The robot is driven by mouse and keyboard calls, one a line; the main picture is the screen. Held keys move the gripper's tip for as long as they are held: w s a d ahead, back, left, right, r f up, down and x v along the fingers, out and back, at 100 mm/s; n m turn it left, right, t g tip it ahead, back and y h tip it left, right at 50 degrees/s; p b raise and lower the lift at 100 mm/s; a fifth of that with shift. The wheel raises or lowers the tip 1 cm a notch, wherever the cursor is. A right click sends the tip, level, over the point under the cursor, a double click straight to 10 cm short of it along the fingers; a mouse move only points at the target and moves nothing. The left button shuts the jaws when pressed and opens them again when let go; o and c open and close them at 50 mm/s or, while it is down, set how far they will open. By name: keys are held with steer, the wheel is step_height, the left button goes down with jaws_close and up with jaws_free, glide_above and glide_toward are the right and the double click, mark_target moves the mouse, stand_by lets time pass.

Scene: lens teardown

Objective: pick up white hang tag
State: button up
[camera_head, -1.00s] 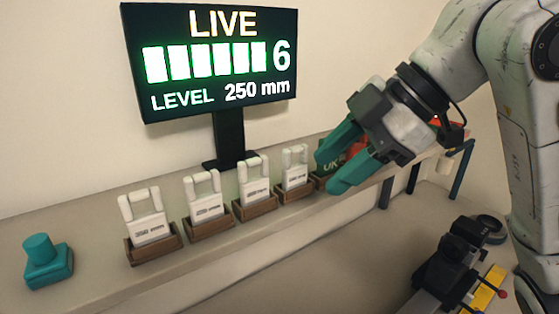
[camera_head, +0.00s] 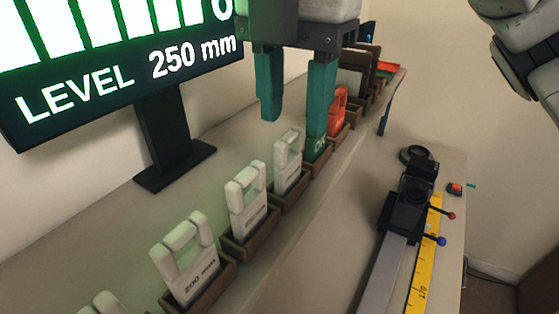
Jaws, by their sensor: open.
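Several white hang tags stand upright in a row of small wooden holders on the shelf. One marked 200 mm (camera_head: 190,268) is near the front. Another white tag (camera_head: 247,203) stands behind it, and a third white tag (camera_head: 288,163) stands farther along. Part of one more (camera_head: 100,305) shows at the bottom edge. My gripper (camera_head: 294,132) points down with its two teal fingers apart and nothing visible between them.
A red-orange tag (camera_head: 338,103) stands beyond the green one, with more wooden holders (camera_head: 368,62) behind. A lit screen (camera_head: 120,70) on a black stand (camera_head: 170,140) is at left. A lower bench at right carries a black device (camera_head: 408,200) and a yellow ruler (camera_head: 426,260).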

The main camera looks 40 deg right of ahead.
mark_target(288, 159)
steer(key=shift+w+a+f, duration=0.1)
steer(key=shift+f, duration=1.75)
steer(key=shift+a+f, duration=0.1)
steer(key=shift+f, duration=1.7)
jaws_close()
